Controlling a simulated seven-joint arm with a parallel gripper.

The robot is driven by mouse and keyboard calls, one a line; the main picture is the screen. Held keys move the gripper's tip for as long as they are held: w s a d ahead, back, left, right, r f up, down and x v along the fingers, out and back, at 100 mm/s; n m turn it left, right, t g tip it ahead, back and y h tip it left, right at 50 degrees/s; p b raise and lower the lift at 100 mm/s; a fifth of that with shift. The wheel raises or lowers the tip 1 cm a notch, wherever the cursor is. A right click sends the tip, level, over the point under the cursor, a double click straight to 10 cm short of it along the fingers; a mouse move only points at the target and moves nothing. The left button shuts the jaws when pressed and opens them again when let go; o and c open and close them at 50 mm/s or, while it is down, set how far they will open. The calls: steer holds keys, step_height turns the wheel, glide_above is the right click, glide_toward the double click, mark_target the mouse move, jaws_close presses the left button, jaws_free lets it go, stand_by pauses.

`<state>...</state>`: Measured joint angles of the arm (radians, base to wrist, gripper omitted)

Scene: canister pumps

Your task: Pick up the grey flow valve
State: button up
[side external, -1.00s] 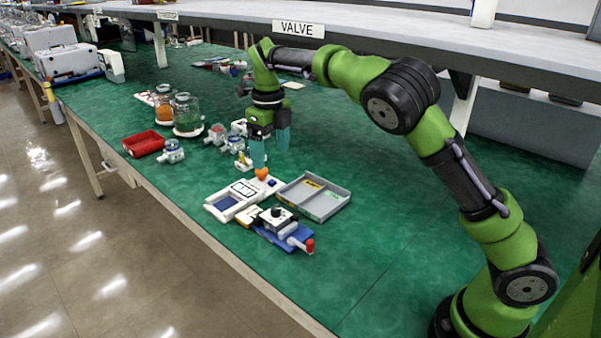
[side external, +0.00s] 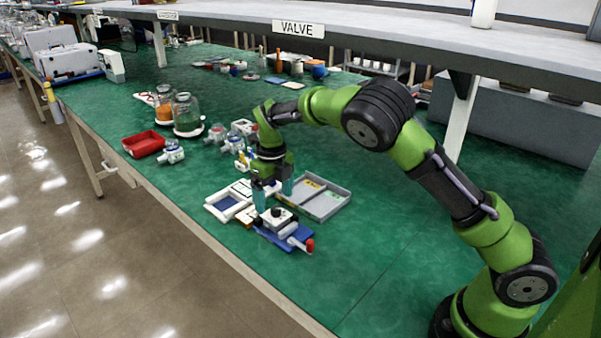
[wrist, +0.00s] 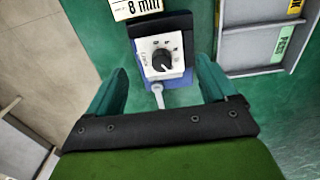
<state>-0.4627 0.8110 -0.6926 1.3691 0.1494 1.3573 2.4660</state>
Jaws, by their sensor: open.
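The likely grey flow valve is a pale grey block with a black dial knob (side external: 277,218) on a blue base (side external: 270,236), with a grey rod ending in a red tip (side external: 309,246). In the wrist view the knobbed block (wrist: 163,58) lies between and beyond my fingertips, with its rod pointing toward me. My gripper (side external: 272,194) is open, above and just behind the block in the side view. In the wrist view its teal fingers (wrist: 160,82) stand apart with nothing held between them. I cannot tell the exact height gap.
A grey tray (side external: 343,208) with coloured labels stands close to the right. A red tray (side external: 144,143), jars and small pumps stand farther back. The green bench is clear at front right.

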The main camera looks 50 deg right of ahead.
mark_target(276, 208)
step_height(276, 208, down, 5)
steer(key=shift+s+d+r, duration=0.1)
steer(key=shift+s+r, duration=0.05)
steer(key=shift+r, duration=0.05)
steer(key=shift+r, duration=0.1)
steer(key=c, duration=1.1)
